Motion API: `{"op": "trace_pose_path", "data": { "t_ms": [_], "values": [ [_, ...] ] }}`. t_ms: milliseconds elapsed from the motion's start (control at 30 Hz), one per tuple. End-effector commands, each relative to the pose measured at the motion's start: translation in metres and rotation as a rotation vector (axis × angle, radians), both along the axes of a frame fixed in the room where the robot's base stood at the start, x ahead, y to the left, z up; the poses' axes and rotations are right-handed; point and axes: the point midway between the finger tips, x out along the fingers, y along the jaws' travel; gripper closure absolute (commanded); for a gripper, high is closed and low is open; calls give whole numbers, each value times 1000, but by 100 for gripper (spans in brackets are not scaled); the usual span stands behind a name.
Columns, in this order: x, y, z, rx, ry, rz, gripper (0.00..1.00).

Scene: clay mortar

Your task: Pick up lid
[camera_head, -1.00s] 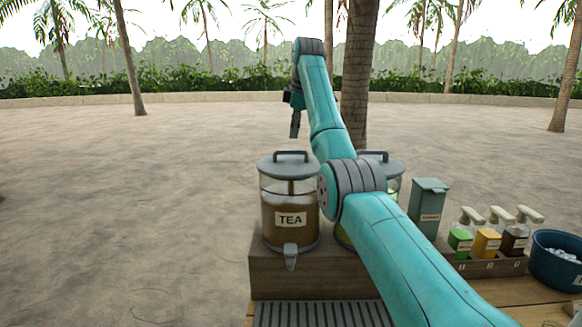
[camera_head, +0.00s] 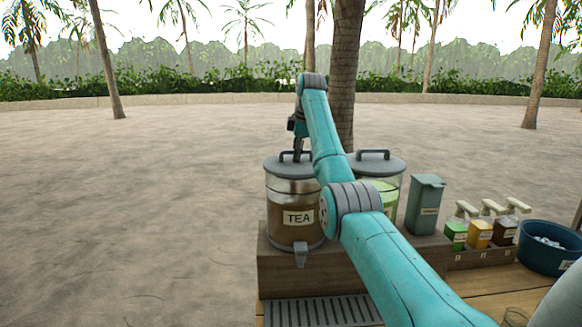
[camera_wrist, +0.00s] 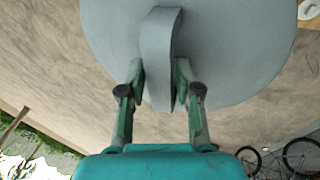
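The lid (camera_head: 278,168) is a grey round disc with an arched handle (camera_head: 283,156), lying on the glass jar marked TEA (camera_head: 293,202). In the wrist view the lid (camera_wrist: 235,70) fills the upper middle, with its handle (camera_wrist: 158,60) standing up from it. My gripper (camera_wrist: 160,80) has one finger on each side of the handle, very close to it. In the head view my gripper (camera_head: 298,154) is at the lid's handle. Whether the fingers press on the handle is not clear.
A second jar with a grey lid (camera_head: 378,165) stands just to the right, partly behind my arm. A grey-green box (camera_head: 425,205), several pump bottles (camera_head: 480,232) and a blue tub (camera_head: 550,250) stand further right. The sand to the left is open.

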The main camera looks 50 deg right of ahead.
Motion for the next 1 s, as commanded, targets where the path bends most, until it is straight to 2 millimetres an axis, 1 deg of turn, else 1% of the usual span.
{"op": "trace_pose_path", "data": {
  "t_ms": [67, 100, 200, 567, 667, 767, 867, 1000],
  "values": [
    [0, 0, 0, 0, 0, 0, 67],
    [0, 0, 0, 1, 1, 0, 77],
    [0, 1, 0, 1, 1, 0, 100],
    [0, 1, 0, 1, 1, 0, 100],
    [0, 1, 3, 0, 1, 1, 100],
    [1, 1, 10, 0, 1, 1, 100],
    [1, 1, 21, -1, -1, 1, 100],
    [0, 1, 43, -1, -2, 1, 100]
  ]
}}
